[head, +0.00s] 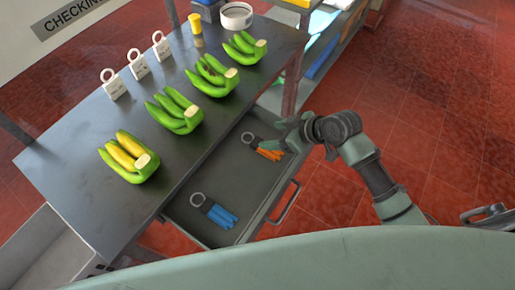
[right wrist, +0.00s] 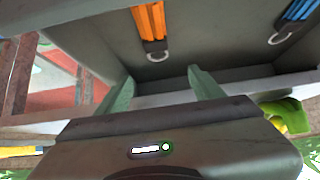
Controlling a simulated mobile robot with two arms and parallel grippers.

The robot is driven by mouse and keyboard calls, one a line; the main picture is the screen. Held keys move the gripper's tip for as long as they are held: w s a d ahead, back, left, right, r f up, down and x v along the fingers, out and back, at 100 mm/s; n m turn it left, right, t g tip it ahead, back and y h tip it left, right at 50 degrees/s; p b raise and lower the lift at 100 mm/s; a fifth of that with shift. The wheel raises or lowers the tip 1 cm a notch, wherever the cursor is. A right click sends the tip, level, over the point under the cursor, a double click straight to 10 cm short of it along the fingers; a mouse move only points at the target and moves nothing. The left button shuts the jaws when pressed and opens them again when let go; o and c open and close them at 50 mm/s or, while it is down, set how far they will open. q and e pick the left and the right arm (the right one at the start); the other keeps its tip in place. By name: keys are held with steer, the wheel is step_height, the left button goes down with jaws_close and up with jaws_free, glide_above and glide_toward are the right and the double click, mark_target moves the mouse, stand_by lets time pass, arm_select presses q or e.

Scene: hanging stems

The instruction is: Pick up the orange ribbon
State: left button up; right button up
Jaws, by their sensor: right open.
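The orange ribbon (head: 268,152) is a bundle of strips with a grey ring at one end, lying in the open drawer (head: 232,170). It also shows near the top of the right wrist view (right wrist: 149,22), its ring toward the gripper. My right gripper (head: 281,142) is over the drawer near the ribbon and partly overlaps its far side. In the right wrist view my gripper's two fingers (right wrist: 162,88) are apart with nothing between them. The ribbon lies beyond the fingertips. My left gripper is not in view.
A blue ribbon (head: 220,214) with a ring lies in the drawer's near part. The dark table (head: 100,125) above holds several green banana bunches (head: 212,77), one with yellow fruit, and white tags. The drawer handle (head: 287,203) sticks out at the right. Red floor lies beyond.

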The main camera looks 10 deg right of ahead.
mark_target(256, 141)
step_height(256, 141, down, 3)
steer(key=shift+r+b, duration=0.15)
steer(key=shift+b, duration=0.7)
steer(key=shift+f+b, duration=0.4)
steer(key=shift+f, duration=0.05)
steer(key=shift+w+a+f, duration=0.3)
steer(key=shift+w+f, duration=0.05)
steer(key=p+x, duration=0.1)
steer(key=x, duration=0.5)
steer(key=shift+w+a+f, duration=0.15)
steer(key=shift+w+f, duration=0.1)
steer(key=shift+w, duration=0.1)
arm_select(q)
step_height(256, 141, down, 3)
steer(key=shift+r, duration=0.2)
arm_select(e)
steer(key=shift+c, duration=0.4)
steer(key=c, duration=1.3)
steer(key=shift+c, duration=0.2)
steer(key=shift+r, duration=0.1)
